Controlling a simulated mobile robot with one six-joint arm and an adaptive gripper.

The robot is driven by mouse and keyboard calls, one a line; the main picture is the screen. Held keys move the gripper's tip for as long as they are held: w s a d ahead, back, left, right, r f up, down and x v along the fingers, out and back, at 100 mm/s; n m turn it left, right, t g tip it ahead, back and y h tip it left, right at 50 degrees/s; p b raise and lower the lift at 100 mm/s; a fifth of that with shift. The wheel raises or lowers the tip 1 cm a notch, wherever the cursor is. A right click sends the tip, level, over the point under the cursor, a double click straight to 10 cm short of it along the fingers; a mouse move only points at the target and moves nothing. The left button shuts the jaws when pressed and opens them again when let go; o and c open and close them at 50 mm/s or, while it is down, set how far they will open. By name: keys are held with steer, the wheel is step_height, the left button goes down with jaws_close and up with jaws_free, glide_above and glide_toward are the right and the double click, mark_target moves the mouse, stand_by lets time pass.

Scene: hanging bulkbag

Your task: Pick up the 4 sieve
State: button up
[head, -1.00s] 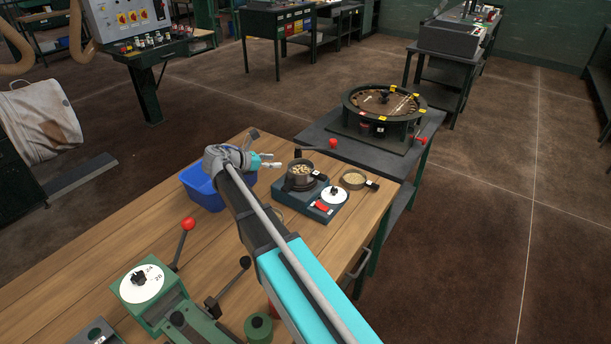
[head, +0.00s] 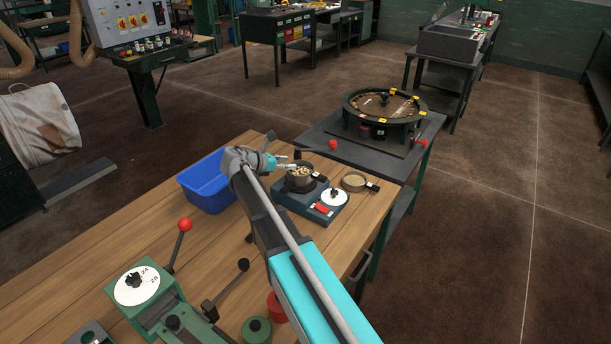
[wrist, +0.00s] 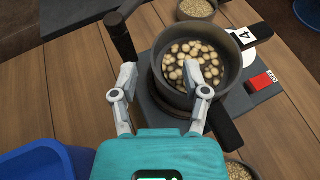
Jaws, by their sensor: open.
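The 4 sieve, a dark round pan (wrist: 172,94) holding pale round pieces, has a black handle with a white "4" label (wrist: 245,35) pointing right and away in the wrist view. In the head view the sieve (head: 299,184) sits on a dark device with a white dial (head: 334,196) and a red switch (head: 321,209). My gripper (wrist: 162,80) is open at the sieve's near left side. Its right finger overlaps the pan in the wrist view and its left finger is outside it. I cannot tell whether it touches. In the head view my gripper (head: 285,162) is left of the sieve.
A blue bin (head: 205,182) stands left of my gripper. A green machine with a red-knobbed lever (head: 185,224) stands at the front left. A round rotary machine (head: 385,106) is on the table behind.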

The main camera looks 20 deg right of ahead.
mark_target(299, 163)
steer(key=shift+b+x, duration=0.7)
steer(key=shift+x, duration=1.4)
